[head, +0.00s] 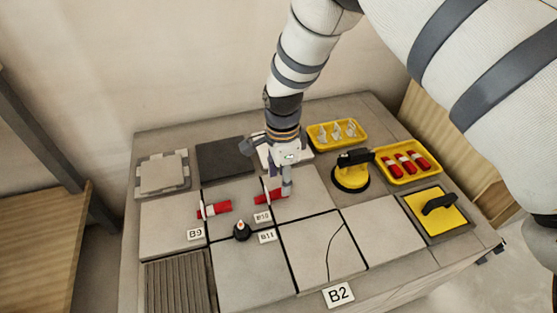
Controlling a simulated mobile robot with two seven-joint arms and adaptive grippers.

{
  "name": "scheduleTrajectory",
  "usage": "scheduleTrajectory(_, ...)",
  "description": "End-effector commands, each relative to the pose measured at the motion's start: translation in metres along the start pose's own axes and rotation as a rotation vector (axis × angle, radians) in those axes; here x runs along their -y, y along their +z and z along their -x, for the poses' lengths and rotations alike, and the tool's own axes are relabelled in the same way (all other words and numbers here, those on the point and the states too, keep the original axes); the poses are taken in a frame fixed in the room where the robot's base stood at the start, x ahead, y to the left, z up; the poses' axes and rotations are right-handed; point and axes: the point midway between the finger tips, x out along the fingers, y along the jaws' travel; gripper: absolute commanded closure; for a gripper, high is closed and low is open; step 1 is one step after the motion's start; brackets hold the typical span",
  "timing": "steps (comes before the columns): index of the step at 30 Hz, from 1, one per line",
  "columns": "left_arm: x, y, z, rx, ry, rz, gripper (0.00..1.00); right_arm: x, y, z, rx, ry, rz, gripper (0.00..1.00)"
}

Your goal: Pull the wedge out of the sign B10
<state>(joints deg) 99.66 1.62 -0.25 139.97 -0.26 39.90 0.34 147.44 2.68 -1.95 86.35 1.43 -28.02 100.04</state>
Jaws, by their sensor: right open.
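The sign B10 (262,216) is a small white label on the tiles near the middle of the table. My left gripper is not in view.
Another red wedge (216,209) lies by sign B9 (195,234). A dark peg (242,231) stands by sign B11 (267,236). The front tiles are clear.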

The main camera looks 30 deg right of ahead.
Motion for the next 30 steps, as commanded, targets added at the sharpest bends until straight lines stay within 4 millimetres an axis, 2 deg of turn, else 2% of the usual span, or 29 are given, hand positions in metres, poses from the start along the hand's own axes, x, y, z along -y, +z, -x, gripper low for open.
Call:
scheduleTrajectory(1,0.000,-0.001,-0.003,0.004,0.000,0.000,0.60,-0.001,0.000,-0.014,0.000,0.005,-0.001,0.58)
scheduleTrajectory(6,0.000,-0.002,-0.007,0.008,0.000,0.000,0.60,-0.001,0.000,-0.037,0.000,0.002,-0.001,0.58)
scheduleTrajectory(17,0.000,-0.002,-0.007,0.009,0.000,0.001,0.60,0.000,0.000,-0.043,0.000,0.000,0.001,0.58)
scheduleTrajectory(22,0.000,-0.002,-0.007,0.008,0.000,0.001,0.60,0.000,0.000,-0.043,0.000,0.000,0.001,0.97)
scheduleTrajectory(23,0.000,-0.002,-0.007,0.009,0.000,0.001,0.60,0.000,0.000,-0.043,0.000,0.000,0.001,1.00)
scheduleTrajectory(26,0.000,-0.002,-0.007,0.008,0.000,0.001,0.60,0.000,0.000,-0.043,0.000,0.000,0.001,1.00)
scheduleTrajectory(27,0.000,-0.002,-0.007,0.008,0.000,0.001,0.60,0.000,0.000,-0.043,0.000,0.000,0.001,0.92)
scheduleTrajectory(28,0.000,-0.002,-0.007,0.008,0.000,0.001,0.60,0.000,0.000,-0.043,0.000,0.000,0.001,0.99)
scheduleTrajectory(30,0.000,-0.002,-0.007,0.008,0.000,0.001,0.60,0.000,0.000,-0.043,0.000,0.000,0.001,1.00)
